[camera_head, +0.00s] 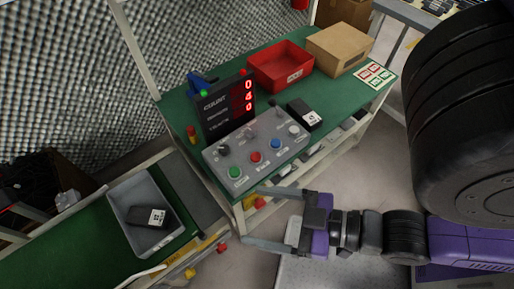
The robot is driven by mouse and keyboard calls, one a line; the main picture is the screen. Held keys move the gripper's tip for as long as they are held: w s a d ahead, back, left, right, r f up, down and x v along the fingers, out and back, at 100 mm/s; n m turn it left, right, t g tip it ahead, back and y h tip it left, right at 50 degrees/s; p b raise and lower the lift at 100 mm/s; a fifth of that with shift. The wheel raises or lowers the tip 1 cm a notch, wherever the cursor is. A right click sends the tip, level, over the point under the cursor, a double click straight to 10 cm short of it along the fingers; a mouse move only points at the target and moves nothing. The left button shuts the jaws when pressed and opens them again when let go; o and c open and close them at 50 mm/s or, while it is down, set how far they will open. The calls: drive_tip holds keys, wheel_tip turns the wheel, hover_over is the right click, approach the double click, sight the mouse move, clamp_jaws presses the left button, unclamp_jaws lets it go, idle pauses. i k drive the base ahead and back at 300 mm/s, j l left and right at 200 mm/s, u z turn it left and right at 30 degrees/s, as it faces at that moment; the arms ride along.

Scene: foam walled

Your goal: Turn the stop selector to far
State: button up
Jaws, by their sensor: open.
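A grey control panel (240,160) lies on the green bench. It carries a green button (235,172), a red button (256,157) and a blue button (275,144) along its front. Behind them are a dark knob (224,150) at the left and a pale round knob (294,130) at the right. The labels are too small to read, so I cannot tell which control is the stop selector or where it points. My gripper (251,215) is open and empty, in front of the bench and apart from the panel, its fingers pointing left.
A black display (222,110) with red digits stands behind the panel. A black device (304,113), a red bin (281,68) and a cardboard box (340,48) are on the bench. A grey tray (124,196) sits on the lower-left green surface. Open floor lies right of the bench.

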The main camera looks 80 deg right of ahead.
sight(252, 133)
drive_tip(key=k+l+z, duration=0.15)
drive_tip(key=k+z, duration=0.15)
drive_tip(key=k, duration=0.25)
drive_tip(key=k+l+z, duration=0.3)
drive_tip(key=k, duration=0.2)
